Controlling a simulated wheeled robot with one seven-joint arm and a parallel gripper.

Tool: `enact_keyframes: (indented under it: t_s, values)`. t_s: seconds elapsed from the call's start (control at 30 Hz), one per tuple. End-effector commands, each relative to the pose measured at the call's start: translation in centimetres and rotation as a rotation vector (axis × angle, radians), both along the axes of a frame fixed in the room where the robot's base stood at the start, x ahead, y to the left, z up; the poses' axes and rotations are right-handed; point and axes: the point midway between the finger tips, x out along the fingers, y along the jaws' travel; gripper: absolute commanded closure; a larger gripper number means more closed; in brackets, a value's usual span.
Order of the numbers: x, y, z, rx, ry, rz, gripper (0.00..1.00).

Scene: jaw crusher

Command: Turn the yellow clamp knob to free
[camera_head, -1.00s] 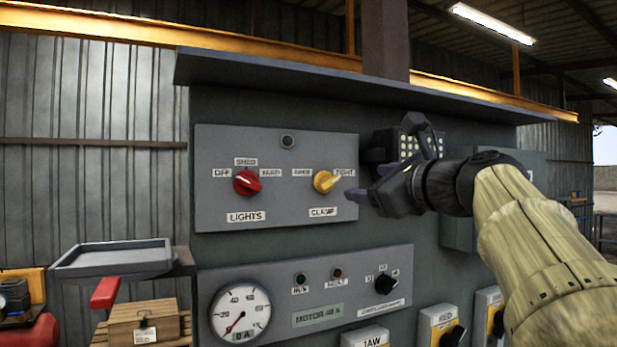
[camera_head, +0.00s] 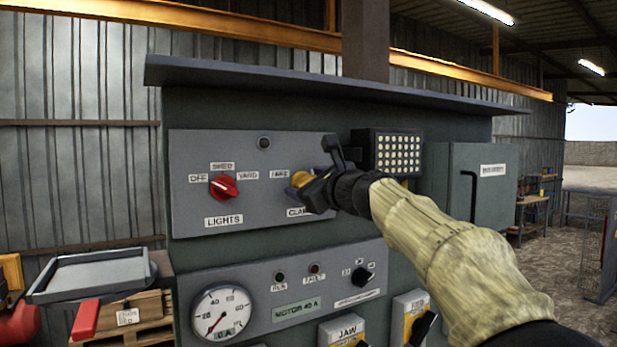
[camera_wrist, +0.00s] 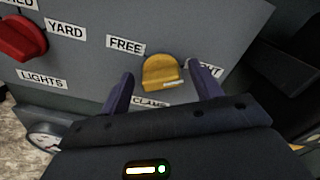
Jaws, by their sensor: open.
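The yellow clamp knob (camera_head: 301,179) is on the upper grey panel, partly hidden by my gripper (camera_head: 308,188) in the head view. In the wrist view the knob (camera_wrist: 160,72) shows between my two fingers, with the FREE label (camera_wrist: 126,45) to its upper left and the TIGHT label, partly covered by a finger, to its right. The CLAMP label below it is partly hidden. A pale mark on the knob points toward the right, the TIGHT side. My gripper (camera_wrist: 164,90) is open, one finger on each side of the knob. I cannot tell whether the fingers touch it.
The red lights knob (camera_head: 223,186) sits left on the same panel. A lamp block (camera_head: 392,152) is just right of the panel, close to my wrist. The lower panel has a gauge (camera_head: 221,312) and a small black selector (camera_head: 363,275).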

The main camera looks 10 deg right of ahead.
Motion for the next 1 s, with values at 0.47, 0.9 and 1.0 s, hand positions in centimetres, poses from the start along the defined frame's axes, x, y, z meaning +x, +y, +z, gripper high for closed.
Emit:
enact_keyframes:
  t_s: [0.47, 0.9, 1.0]
  values:
    - [-0.05, -0.01, -0.03, -0.001, 0.0, 0.0, 0.81]
    - [-0.06, 0.08, -0.19, -0.08, -0.026, 0.001, 0.81]
    - [-0.07, 0.13, -0.27, -0.13, -0.043, 0.001, 0.81]
